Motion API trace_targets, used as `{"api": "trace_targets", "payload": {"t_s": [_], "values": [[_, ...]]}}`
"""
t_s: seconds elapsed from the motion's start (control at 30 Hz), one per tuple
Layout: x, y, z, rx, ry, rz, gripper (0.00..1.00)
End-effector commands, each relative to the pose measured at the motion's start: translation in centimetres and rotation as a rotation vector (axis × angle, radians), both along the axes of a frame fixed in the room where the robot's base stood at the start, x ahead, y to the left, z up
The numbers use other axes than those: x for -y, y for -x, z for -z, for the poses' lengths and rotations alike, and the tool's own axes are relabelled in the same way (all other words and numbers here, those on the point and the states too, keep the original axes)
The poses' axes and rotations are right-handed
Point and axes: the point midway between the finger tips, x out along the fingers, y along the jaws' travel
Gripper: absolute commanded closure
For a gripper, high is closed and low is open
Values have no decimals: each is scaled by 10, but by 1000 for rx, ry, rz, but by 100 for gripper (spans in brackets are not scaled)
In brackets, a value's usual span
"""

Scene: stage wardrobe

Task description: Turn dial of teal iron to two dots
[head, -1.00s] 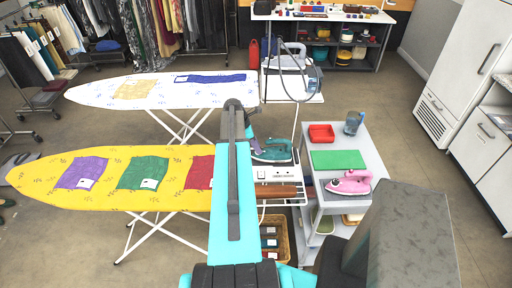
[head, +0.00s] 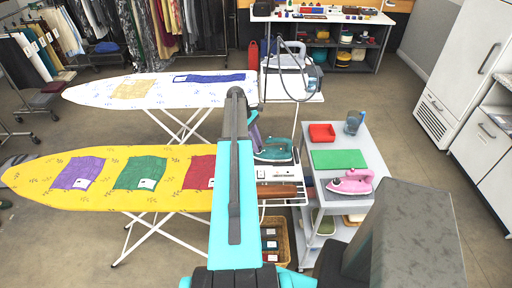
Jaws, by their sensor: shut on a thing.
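The teal iron (head: 274,150) stands on the rest at the right end of the yellow ironing board, partly hidden on its left by my arm. My gripper (head: 257,141) shows only as a small part beside the arm, reaching down to the iron's left part. It is shut at the iron, where the dial is. The dial itself, its dots and the fingertips are too small or hidden to make out.
The yellow ironing board (head: 110,200) holds purple, green and red cloths. A white board (head: 140,102) with another iron (head: 287,62) stands behind.

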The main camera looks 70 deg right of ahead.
Motion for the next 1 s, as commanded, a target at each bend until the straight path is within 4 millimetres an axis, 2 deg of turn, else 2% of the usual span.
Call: {"api": "trace_targets", "payload": {"t_s": [0.6,1.0], "values": [[7,2,1,0,0,549,99],[7,3,0,-1,0,696,99]]}}
